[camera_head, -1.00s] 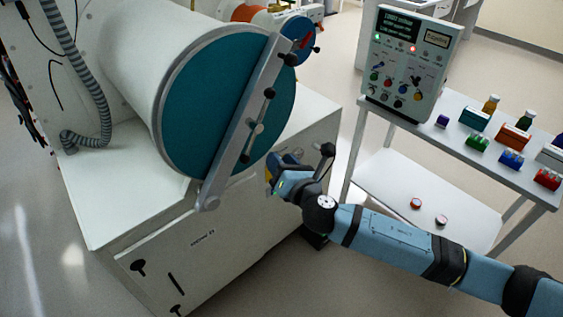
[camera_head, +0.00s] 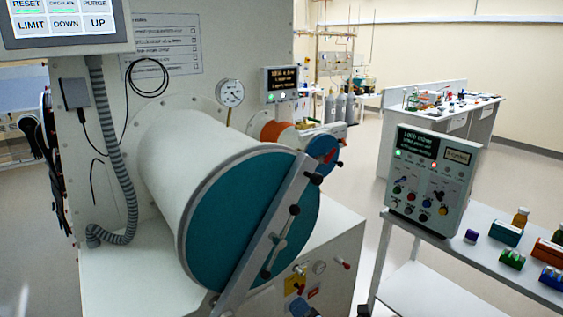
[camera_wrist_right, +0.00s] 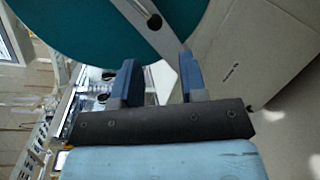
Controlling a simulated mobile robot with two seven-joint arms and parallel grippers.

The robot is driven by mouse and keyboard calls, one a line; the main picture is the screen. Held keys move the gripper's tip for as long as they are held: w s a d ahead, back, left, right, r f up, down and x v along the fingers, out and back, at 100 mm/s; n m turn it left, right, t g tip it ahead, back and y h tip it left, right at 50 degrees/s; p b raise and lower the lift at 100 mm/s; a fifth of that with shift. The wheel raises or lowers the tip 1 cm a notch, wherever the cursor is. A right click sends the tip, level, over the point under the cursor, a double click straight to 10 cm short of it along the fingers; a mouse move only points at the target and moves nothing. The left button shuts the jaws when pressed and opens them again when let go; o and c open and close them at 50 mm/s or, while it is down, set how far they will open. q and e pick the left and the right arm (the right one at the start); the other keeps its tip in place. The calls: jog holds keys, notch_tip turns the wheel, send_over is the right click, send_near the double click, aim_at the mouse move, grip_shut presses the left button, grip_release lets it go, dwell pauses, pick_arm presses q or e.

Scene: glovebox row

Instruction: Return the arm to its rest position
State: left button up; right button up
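My right gripper shows in the right wrist view (camera_wrist_right: 157,66), its two blue fingers apart with nothing held between them. Beyond the fingers are the teal round door (camera_wrist_right: 85,28) and its grey bar (camera_wrist_right: 146,22). In the head view only a bit of the right gripper (camera_head: 299,307) shows at the bottom edge, by the yellow label on the cabinet front. The rest of my right arm is out of that view. My left gripper is in neither view. The teal door (camera_head: 232,222) is closed on the white cylinder (camera_head: 165,165), with the bar (camera_head: 262,243) slanting across it.
A control box (camera_head: 432,175) stands on a white cart (camera_head: 445,240) at the right, with several bottles and coloured blocks. The cabinet (camera_head: 340,245) is under the cylinder. A smaller teal door (camera_head: 322,149) is behind. Floor shows between cabinet and cart.

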jog(key=s+d+f+m+g+h, duration=0.1)
jog(key=s+d+f+m, duration=0.3)
jog(key=s+f+m, duration=0.2)
jog(key=s+d+f+m+g+h+p, duration=0.1)
jog(key=s+d+f+m, duration=0.4)
jog(key=s+m, duration=0.5)
jog(key=s+d+f+m+g+h, duration=0.1)
jog(key=s+d+f+m+g, duration=0.1)
jog(key=s+d+f+m, duration=0.3)
jog(key=s+f+m, duration=0.1)
jog(key=s+m, duration=0.2)
jog(key=m, duration=0.1)
jog(key=shift+d+f+p, duration=0.2)
jog(key=shift+f+p, duration=0.2)
